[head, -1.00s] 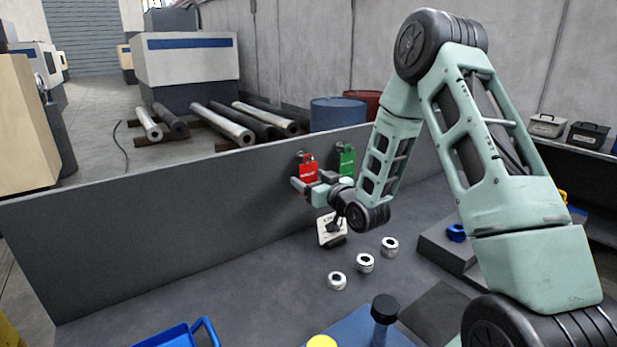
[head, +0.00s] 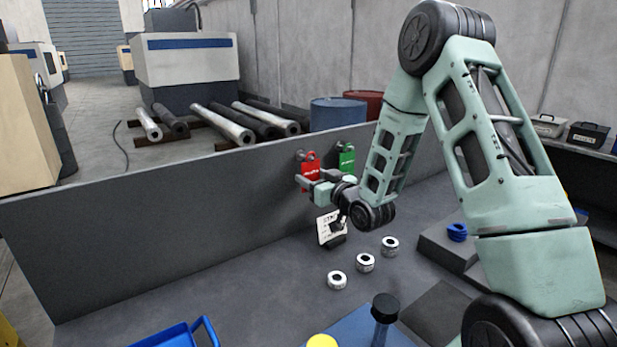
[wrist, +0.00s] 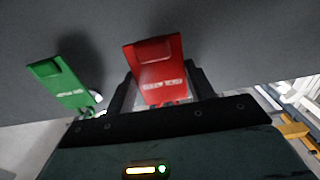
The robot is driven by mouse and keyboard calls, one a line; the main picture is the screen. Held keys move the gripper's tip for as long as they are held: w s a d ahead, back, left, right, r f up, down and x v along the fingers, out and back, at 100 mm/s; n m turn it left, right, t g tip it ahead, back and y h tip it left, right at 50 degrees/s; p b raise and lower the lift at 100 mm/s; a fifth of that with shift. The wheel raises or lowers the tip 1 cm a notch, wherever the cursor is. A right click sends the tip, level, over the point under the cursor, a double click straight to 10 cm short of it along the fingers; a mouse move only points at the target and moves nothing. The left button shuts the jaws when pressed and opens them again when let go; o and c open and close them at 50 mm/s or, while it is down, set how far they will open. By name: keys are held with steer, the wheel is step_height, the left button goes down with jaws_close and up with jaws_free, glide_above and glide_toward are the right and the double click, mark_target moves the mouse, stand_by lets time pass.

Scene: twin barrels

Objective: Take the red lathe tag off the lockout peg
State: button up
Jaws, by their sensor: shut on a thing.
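The red tag (head: 311,173) is at its peg (head: 301,155) on the grey upright panel, its top close to the peg. Whether its loop is still around the peg I cannot tell. My gripper (head: 306,184) is shut on the red tag from the front; in the wrist view the red tag (wrist: 158,70) lies between the two dark fingers (wrist: 160,92). The green tag (head: 346,160) hangs just to the right, and shows at the left in the wrist view (wrist: 62,84). The red tag's lower part is partly hidden by my gripper.
A small white card (head: 328,229) stands on the bench below my gripper. Several white rings (head: 365,263) lie nearby. A blue tray (head: 175,337), a black-topped post (head: 384,308) and a yellow round thing (head: 321,341) are at the front. The left of the bench is clear.

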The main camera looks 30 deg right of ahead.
steer(key=shift+s+r, duration=0.2)
steer(key=shift+s, duration=0.45)
steer(key=shift+s+r, duration=0.15)
steer(key=shift+s, duration=0.5)
steer(key=s+p, duration=0.2)
steer(key=s, duration=0.5)
steer(key=shift+d, duration=0.15)
steer(key=shift+s, duration=0.15)
